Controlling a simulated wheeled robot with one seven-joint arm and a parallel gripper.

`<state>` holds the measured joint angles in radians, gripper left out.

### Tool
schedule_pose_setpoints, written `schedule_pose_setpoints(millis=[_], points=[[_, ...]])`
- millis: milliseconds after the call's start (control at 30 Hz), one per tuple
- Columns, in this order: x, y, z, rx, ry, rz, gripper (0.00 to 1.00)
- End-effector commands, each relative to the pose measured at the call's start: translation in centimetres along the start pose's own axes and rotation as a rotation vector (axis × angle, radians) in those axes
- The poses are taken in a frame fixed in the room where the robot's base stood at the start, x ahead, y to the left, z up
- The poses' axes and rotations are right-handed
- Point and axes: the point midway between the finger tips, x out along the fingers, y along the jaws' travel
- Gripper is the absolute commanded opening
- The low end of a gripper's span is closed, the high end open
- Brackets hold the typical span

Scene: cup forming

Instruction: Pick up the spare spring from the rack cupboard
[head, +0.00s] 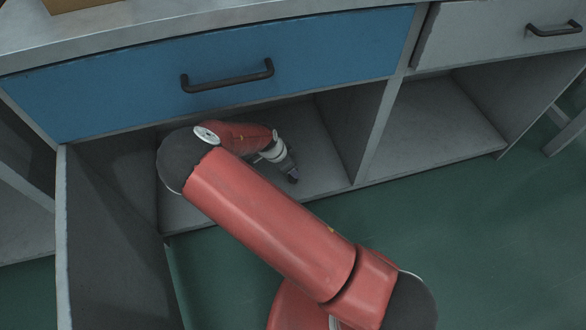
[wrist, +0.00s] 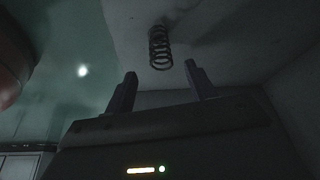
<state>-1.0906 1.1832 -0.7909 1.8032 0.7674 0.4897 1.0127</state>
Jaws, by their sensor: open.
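The spare spring (wrist: 160,48) is a dark coil in the wrist view, lying on the pale grey cupboard floor (wrist: 115,25). My gripper (wrist: 160,76) is open, and its two dark fingers stand apart just short of the spring. The spring appears roughly between the lines of the fingers and is not held. In the head view my red arm reaches into the open compartment under the blue drawer, with my gripper (head: 291,178) low inside it near the front edge. The spring is hidden from the head view.
The blue drawer front (head: 330,62) with a dark handle (head: 228,77) is above my arm. A grey divider (head: 372,125) bounds the compartment on the right. The compartment (head: 430,125) beyond it looks empty. Green floor (head: 480,240) is clear in front.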

Motion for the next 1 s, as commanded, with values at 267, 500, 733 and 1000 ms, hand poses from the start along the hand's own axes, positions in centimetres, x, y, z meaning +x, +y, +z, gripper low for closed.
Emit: schedule_pose_setpoints(millis=[267, 500, 733, 1000], points=[[3.3, 0.0, 0.1, 0.001, 0.004, 0.002, 0.55], [6.8, -0.2, 0.5, 0.000, 0.003, 0.002, 0.55], [7.6, -0.3, 0.5, -0.001, 0.002, -0.001, 0.55], [7.5, -0.3, 0.5, -0.001, 0.002, -0.001, 0.36]])
